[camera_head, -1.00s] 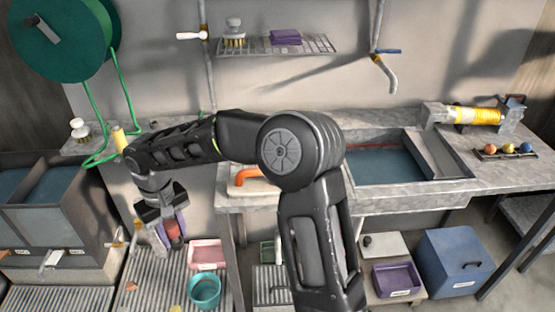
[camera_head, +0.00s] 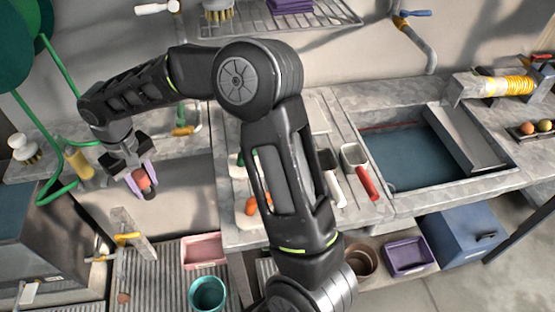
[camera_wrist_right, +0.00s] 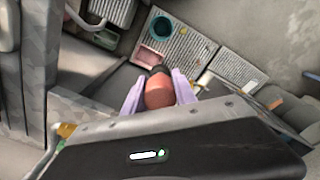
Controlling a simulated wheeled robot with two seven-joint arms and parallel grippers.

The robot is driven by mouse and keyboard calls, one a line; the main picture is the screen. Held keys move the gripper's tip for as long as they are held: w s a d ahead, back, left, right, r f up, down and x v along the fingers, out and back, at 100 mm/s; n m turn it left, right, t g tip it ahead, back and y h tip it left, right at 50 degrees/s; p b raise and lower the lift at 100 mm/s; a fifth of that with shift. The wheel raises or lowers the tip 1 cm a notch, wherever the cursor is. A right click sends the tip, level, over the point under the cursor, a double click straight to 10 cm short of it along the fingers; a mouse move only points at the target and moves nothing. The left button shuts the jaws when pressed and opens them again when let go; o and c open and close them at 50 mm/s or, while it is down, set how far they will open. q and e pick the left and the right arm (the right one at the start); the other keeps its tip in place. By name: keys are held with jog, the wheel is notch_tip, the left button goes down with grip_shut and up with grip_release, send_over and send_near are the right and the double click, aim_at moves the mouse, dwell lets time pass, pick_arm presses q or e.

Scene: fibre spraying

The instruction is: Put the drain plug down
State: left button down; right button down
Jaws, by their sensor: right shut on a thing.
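The drain plug (camera_head: 142,179) is a small reddish-orange piece with a dark end. It is held between the pale purple fingertips of my right gripper (camera_head: 142,187), which hangs at the left of the head view, above the grated floor and left of the counter. In the right wrist view the plug (camera_wrist_right: 158,91) sits between the two lilac fingers of the gripper (camera_wrist_right: 159,92), its dark end pointing away. It is in the air and appears to touch nothing but the fingers. My left gripper is not seen.
Below are a pink tray (camera_head: 202,250), a teal bucket (camera_head: 207,292) and a ribbed floor grate (camera_head: 172,272). A yellow-handled pipe valve (camera_head: 127,238) stands near the gripper. The counter (camera_head: 345,228) holds tools and a water-filled sink (camera_head: 405,155). A green hose (camera_head: 62,190) hangs at the left.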

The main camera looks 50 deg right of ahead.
jog(key=shift+s+r, duration=0.1)
jog(key=w+d+r+p, duration=0.1)
jog(key=d+r+p, duration=0.5)
jog(key=d+p, duration=0.2)
jog(key=shift+d+n, duration=0.4)
jog(key=shift+d, duration=0.65)
jog(key=shift+w, duration=0.1)
